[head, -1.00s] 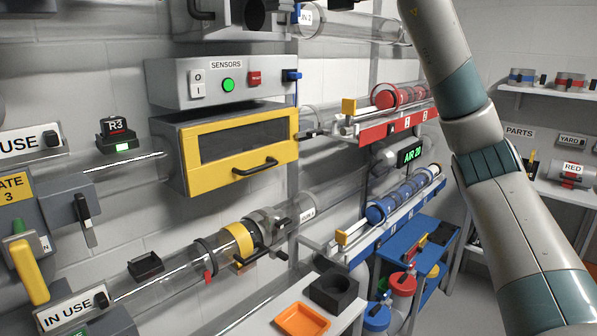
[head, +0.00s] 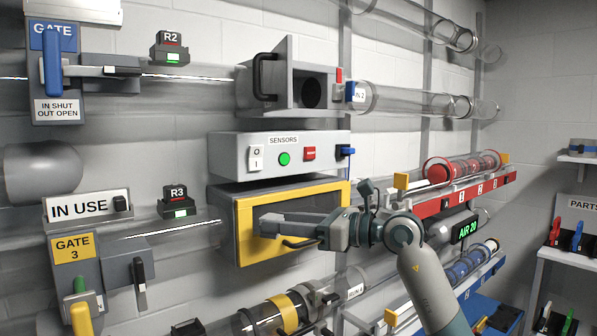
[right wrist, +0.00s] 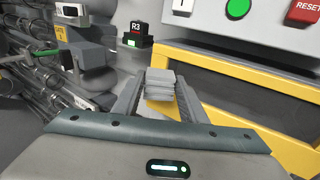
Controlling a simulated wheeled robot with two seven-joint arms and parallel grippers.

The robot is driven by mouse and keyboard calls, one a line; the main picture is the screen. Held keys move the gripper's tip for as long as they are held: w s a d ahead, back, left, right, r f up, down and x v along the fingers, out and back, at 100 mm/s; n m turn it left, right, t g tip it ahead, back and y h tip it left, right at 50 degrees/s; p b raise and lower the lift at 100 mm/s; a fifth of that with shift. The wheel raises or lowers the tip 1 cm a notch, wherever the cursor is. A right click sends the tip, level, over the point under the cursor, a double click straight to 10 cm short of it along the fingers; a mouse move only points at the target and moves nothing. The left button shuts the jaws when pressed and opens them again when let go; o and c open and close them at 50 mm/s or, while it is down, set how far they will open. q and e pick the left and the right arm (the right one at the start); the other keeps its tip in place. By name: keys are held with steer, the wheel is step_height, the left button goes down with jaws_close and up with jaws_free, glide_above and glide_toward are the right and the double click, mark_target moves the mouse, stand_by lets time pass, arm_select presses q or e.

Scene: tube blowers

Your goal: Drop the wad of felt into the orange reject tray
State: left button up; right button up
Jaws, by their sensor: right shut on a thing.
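My right gripper (head: 268,223) is in front of the yellow-framed sensor box door, its fingers pointing left. In the right wrist view it (right wrist: 160,98) is shut on a small grey, layered lump, which looks like the wad of felt (right wrist: 160,80). The lump sits between the fingertips. In the head view I cannot make out the lump apart from the fingers. The orange reject tray is not in either current view. My left gripper is not in view.
The yellow-framed door (head: 243,235) is closed, its black handle (head: 300,243) just below my right gripper. The sensor panel (head: 240,155) with buttons is above. An open grey box (head: 300,50) and clear tubes are higher up. Red (head: 480,187) and blue carrier racks are right.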

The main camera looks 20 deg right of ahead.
steer(key=s+a+f+n+g+y, duration=0.1)
steer(key=s+f, duration=0.3)
steer(key=f, duration=0.6)
steer(key=s+a+f+n+g+y, duration=0.1)
steer(key=s+f, duration=0.4)
steer(key=f, duration=0.4)
steer(key=s+d+f+h, duration=0.1)
steer(key=s+d+f, duration=0.2)
steer(key=s+f, duration=1)
steer(key=shift+d+f+m+t, duration=0.15)
steer(key=shift+f+m+t, duration=0.15)
steer(key=shift+m, duration=0.1)
steer(key=shift+d, duration=0.1)
